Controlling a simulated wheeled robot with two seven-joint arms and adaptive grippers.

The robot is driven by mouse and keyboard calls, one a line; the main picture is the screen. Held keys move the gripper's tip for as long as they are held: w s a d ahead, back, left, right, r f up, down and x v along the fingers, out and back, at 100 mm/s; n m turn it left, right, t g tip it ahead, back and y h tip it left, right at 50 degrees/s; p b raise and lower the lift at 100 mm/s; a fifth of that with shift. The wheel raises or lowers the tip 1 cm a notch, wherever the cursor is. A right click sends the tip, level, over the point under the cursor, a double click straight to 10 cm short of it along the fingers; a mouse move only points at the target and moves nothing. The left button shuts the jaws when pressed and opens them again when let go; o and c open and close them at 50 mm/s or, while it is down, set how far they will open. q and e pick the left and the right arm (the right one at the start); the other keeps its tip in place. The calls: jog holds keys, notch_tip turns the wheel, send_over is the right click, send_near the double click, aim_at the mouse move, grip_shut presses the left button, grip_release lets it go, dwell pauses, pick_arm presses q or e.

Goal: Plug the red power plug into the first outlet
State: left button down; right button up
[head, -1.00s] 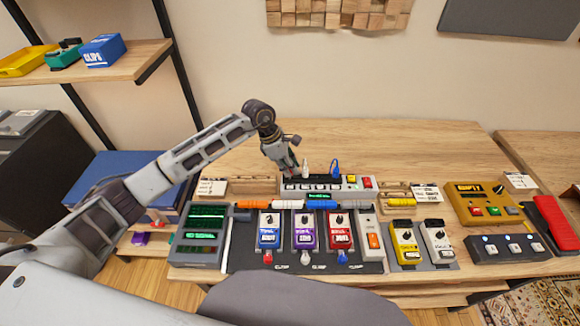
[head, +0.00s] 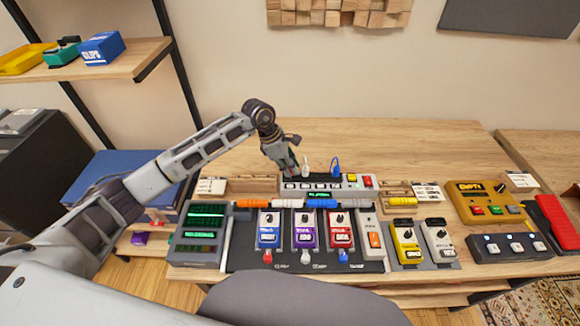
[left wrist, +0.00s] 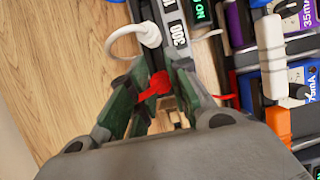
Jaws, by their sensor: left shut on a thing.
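The grey power strip (head: 357,190) lies across the back of the pedal setup, with a black row of sockets along its far side. My left gripper (head: 292,169) points down at the left end of this row and is shut on the red power plug. In the left wrist view the red plug (left wrist: 158,82) shows between the green fingers of the left gripper (left wrist: 152,104). Its prongs are hidden, so I cannot tell whether it sits in the first outlet. A white plug (head: 305,165) stands in the row just right of the gripper. My right gripper is out of view.
A blue plug (head: 335,165) stands farther right on the strip. Blue, purple and red pedals (head: 304,231) stand in front, with orange, white and blue cylinders behind them. A green-screened unit (head: 202,234) is at left. The wooden table (head: 400,145) behind is clear.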

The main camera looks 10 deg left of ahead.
pick_arm(q)
jog(key=shift+b, duration=0.3)
dwell(0.7)
dwell(0.3)
jog(key=c, duration=1.3)
grip_release()
jog(key=shift+o, duration=0.2)
jog(key=o, duration=0.4)
jog(key=shift+r, duration=0.15)
jog(key=shift+r+p, duration=1.4)
jog(key=shift+r, duration=1.9)
jog(key=shift+f, duration=0.1)
